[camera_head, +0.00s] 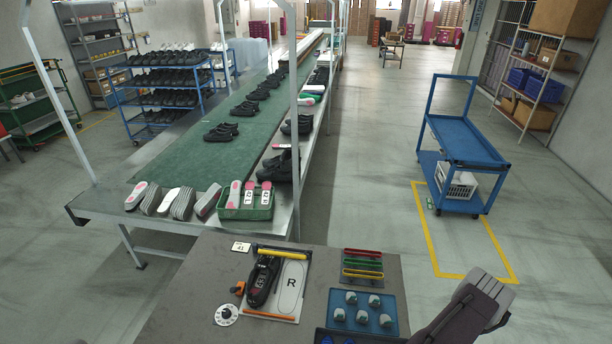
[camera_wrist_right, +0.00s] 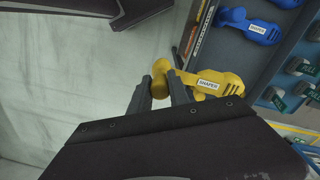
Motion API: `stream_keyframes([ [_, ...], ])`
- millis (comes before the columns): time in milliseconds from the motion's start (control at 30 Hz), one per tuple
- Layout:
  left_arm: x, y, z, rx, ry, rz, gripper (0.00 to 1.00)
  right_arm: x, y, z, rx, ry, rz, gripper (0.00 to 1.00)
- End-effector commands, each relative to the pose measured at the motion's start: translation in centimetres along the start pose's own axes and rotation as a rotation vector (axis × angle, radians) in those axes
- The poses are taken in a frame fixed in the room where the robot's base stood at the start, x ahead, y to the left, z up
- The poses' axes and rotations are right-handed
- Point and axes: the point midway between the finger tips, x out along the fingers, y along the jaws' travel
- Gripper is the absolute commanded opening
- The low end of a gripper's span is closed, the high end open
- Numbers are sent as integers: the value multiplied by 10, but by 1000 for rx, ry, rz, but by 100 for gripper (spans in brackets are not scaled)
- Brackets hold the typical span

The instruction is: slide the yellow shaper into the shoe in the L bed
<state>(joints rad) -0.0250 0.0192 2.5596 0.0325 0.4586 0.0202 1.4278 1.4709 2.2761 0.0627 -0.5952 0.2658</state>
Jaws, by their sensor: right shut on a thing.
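A black shoe (camera_head: 264,280) lies in the left bed of the white board on the table. The bed beside it, marked R (camera_head: 291,283), is empty. In the right wrist view, my right gripper (camera_wrist_right: 160,84) is shut on the knob end of the yellow shaper (camera_wrist_right: 222,80). The shaper's labelled body reaches to the right past the fingers. In the head view my right arm (camera_head: 470,305) is at the lower right, right of the table; its fingertips and the yellow shaper are hidden there. My left gripper is not in view.
Blue shapers (camera_wrist_right: 250,25) lie by a tray (camera_head: 385,319) of grey-and-teal pieces. A rack of coloured bars (camera_head: 362,265) stands behind it. A yellow bar (camera_head: 283,254) crosses the board's far end; an orange clamp (camera_head: 238,288) and white dial (camera_head: 226,315) are at its left.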

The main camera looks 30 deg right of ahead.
Motion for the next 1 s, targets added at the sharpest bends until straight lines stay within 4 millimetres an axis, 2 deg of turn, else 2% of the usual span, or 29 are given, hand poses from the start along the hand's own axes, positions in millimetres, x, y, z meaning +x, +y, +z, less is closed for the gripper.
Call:
stream_keyframes([
  [167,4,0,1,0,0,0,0,2,-4,-2,-18,2,-2,0],
  [267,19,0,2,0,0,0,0,8,-24,-12,-102,8,-9,0],
  [367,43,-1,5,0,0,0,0,12,-61,-21,-259,14,-21,0],
  [400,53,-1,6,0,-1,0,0,12,-79,-21,-334,14,-24,0],
  [533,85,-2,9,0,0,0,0,5,-141,-12,-592,18,-35,0],
  [667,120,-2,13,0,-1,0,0,-8,-201,23,-875,22,-39,0],
  [700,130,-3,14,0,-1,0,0,-14,-217,38,-964,25,-39,0],
  [800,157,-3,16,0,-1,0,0,-29,-248,84,-1188,32,-35,0],
  [900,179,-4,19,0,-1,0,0,-46,-264,132,-1393,43,-29,0],
  [1000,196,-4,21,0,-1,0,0,-63,-267,173,-1558,54,-20,0],
])
